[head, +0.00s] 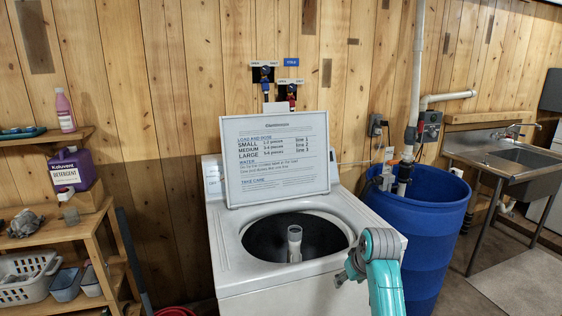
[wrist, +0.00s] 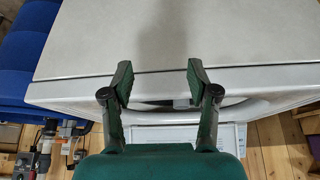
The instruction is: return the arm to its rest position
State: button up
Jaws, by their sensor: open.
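My arm (head: 385,285), teal with a grey joint, is raised at the lower right in the head view, in front of the washing machine's right side. My gripper (wrist: 158,80) shows in the wrist view with its two dark fingers spread apart and nothing between them. The white top-loading washing machine (head: 270,295) stands behind the arm with its tub open. In the wrist view the washer (wrist: 150,40) fills the area beyond the fingers. I cannot tell from these frames how far the fingertips are from it.
A blue barrel (head: 423,240) stands close to the right of the arm, with a metal sink (head: 500,165) beyond. A printed instruction board (head: 275,158) leans at the washer's back. A wooden shelf (head: 60,240) with a purple detergent jug (head: 72,170) is at left.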

jog(key=s+f+t, duration=0.1)
jog(key=s+f, duration=0.4)
jog(key=f, duration=0.6)
jog(key=s+f+m+t, duration=0.1)
jog(key=s+f, duration=0.3)
jog(key=s, duration=0.4)
jog(key=s+f+t, duration=0.2)
jog(key=s+f, duration=0.3)
jog(key=s, duration=0.3)
jog(key=s+f+m+t, duration=0.1)
jog(key=s+f, duration=0.3)
jog(key=s, duration=0.4)
jog(key=s+r+t, duration=0.1)
jog(key=s, duration=1)
jog(key=s+a+r+t+h, duration=0.1)
jog(key=s+r+t, duration=0.2)
jog(key=s+r, duration=1.4)
jog(key=s, duration=0.3)
jog(key=shift+s+r+m+t, duration=0.2)
jog(key=shift+r+m+t, duration=0.1)
jog(key=shift+r+t, duration=0.1)
